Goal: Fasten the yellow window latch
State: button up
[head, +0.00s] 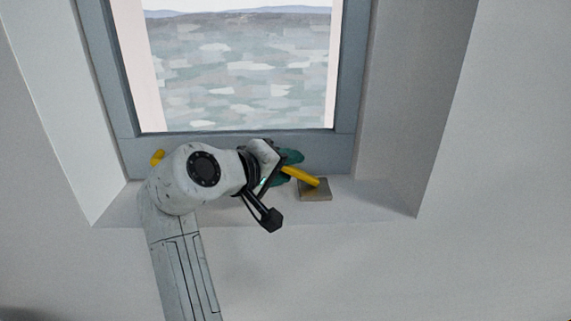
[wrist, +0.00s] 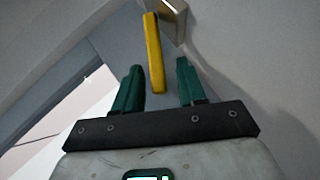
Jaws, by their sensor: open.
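The yellow window latch (head: 302,176) is a slim bar on the sill, with one end at a small tan metal block (head: 315,191). In the wrist view the bar (wrist: 153,50) runs down from beside the block (wrist: 174,18), and its free end reaches between my green fingertips. My gripper (head: 290,167) is open around that free end. In the wrist view, gaps show between the bar and both fingers of my gripper (wrist: 159,68). In the head view my gripper hides part of the bar.
A grey window frame (head: 240,145) stands behind the sill, with water and hills outside. A small yellow piece (head: 157,157) shows left of my arm, partly hidden by it. The recess side wall (head: 425,120) rises on the right. The right part of the sill (head: 365,197) is clear.

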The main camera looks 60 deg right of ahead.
grip_shut()
dwell(0.4)
jog(key=shift+f, duration=0.1)
